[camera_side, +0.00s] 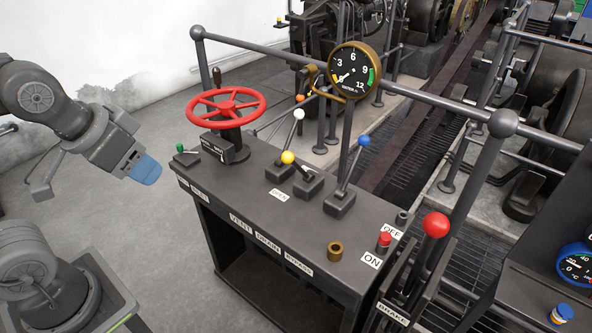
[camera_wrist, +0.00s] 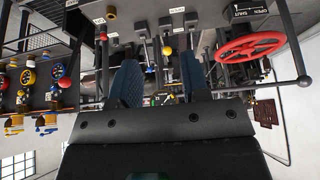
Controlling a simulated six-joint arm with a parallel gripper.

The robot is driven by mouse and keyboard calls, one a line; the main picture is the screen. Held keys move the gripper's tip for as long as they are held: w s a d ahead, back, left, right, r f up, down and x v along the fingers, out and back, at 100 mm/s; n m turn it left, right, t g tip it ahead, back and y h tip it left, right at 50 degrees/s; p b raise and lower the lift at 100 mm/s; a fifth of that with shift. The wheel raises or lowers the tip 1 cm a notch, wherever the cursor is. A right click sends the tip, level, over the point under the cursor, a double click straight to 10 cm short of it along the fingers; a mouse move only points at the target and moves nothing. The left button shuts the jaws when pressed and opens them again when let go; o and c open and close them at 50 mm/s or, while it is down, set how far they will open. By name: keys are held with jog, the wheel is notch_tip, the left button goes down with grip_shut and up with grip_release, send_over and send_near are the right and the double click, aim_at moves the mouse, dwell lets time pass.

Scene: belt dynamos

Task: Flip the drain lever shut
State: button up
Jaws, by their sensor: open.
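The middle one, with the yellow knob (camera_side: 288,157), lines up with the DRAIN label (camera_side: 268,243) and leans towards the OPEN label (camera_side: 279,193). Its yellow knob (camera_wrist: 168,51) also shows in the wrist view, just beyond and between the fingers. A white-knobbed lever (camera_side: 299,114) stands on one side, a blue-knobbed lever (camera_side: 364,140) on the other. My gripper (camera_side: 147,170), with blue fingers, is open and empty, left of the console and apart from every lever. Both fingers (camera_wrist: 160,75) show spread in the wrist view.
A red handwheel (camera_side: 228,107) and a green-knobbed lever (camera_side: 180,148) stand at the console's left end, between my gripper and the yellow lever. A red-knobbed brake lever (camera_side: 436,225) stands at the right. A rail with a gauge (camera_side: 354,71) runs behind.

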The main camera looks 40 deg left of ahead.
jog(key=shift+a+f, duration=0.1)
jog(key=shift+f, duration=0.15)
jog(key=c, duration=0.3)
jog(key=f+m+g+y, duration=0.1)
jog(key=w+a+f+m+y, duration=0.1)
jog(key=f+m, duration=0.1)
jog(key=w+a+f+m+g+y, duration=0.1)
jog(key=f+m+y, duration=0.1)
jog(key=shift+a+f+g, duration=0.2)
jog(key=shift+g, duration=0.1)
grip_shut()
jog(key=w+a+f+m+t+y, duration=0.1)
jog(key=w+f+m+y, duration=0.35)
jog(key=m, duration=0.35)
jog(key=w+d+f+m+t+h, duration=0.3)
jog(key=w+d+f+m+t, duration=0.4)
jog(key=m, duration=0.9)
jog(key=w+d+t, duration=0.3)
jog(key=d, duration=0.2)
jog(key=shift+w+f, duration=0.2)
jog(key=shift+h, duration=0.25)
